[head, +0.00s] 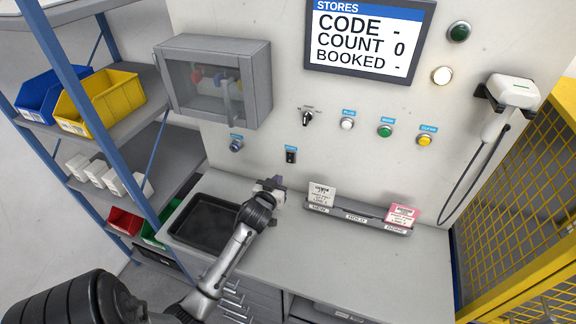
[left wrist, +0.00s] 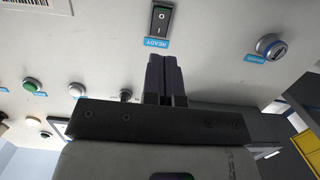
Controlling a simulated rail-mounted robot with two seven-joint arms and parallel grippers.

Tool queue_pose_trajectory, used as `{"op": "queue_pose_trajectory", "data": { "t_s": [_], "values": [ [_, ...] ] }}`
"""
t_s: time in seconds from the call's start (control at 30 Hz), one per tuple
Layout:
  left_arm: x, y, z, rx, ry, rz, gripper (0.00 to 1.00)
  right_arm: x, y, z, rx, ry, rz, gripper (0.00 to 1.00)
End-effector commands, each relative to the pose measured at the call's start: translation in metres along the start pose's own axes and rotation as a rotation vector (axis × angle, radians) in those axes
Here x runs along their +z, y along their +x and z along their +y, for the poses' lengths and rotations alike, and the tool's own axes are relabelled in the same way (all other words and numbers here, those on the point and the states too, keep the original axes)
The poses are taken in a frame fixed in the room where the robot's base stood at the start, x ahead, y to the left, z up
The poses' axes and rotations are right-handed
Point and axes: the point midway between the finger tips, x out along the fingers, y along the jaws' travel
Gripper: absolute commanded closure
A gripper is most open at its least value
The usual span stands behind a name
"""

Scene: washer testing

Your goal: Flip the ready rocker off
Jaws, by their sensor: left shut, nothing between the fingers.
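The ready rocker (head: 291,156) is a small black switch on the pale wall panel, under a blue label. In the left wrist view the rocker (left wrist: 160,18) shows a line mark and an O mark beside the blue READY label (left wrist: 156,43). I cannot tell which half is pressed in. My left gripper (head: 277,181) is below and slightly left of the rocker in the head view. In the left wrist view its fingers (left wrist: 166,60) are shut together, empty, pointing towards the label, with the rocker just beyond the tips. My right gripper is in neither view.
A keyed switch (head: 236,145) is left of the rocker; a selector knob (head: 307,118) and buttons (head: 385,131) are up and right. A black tray (head: 185,235) and a card rack (head: 355,213) flank the gripper. The counter's right part is clear.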

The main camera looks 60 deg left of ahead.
Motion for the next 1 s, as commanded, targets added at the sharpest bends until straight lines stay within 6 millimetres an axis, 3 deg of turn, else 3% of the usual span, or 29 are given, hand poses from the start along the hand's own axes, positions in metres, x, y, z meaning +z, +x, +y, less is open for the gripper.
{"op": "queue_pose_trajectory", "data": {
  "t_s": [0.3, 0.5, 0.7, 1.0],
  "values": [
    [0.0, 0.061, 0.0, -0.001, 0.0, -0.001, 1.0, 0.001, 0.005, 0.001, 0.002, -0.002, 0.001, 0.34],
    [0.0, 0.087, 0.0, -0.001, 0.0, -0.001, 1.0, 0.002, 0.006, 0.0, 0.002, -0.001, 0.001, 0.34],
    [0.0, 0.1, 0.0, 0.0, 0.0, -0.001, 1.0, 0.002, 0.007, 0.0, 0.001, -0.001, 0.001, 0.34],
    [0.0, 0.104, 0.0, 0.0, -0.001, -0.001, 1.0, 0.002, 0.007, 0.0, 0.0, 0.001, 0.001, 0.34]
  ]
}}
